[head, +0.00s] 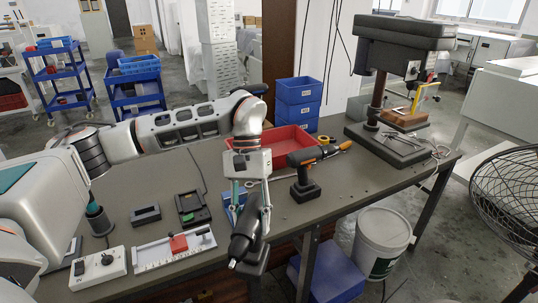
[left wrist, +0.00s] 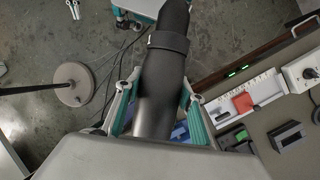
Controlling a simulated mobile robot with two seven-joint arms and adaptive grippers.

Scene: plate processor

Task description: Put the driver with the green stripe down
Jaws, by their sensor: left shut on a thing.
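My left gripper (head: 251,203) points down near the front edge of the workbench and is shut on a dark driver (head: 245,241). The driver hangs tilted, its pale tip toward the lower left. No green stripe shows on its visible side. In the left wrist view the black body of the driver (left wrist: 160,75) lies between the teal-padded fingers (left wrist: 160,98), over the floor beyond the bench edge.
On the bench (head: 330,192) are a red tray (head: 272,145), blue bins (head: 298,98), a drill press (head: 385,100), a charger-like black box (head: 192,208), a white ruled strip (head: 160,252) and a white switch box (head: 98,267). Bare bench lies right of the second driver.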

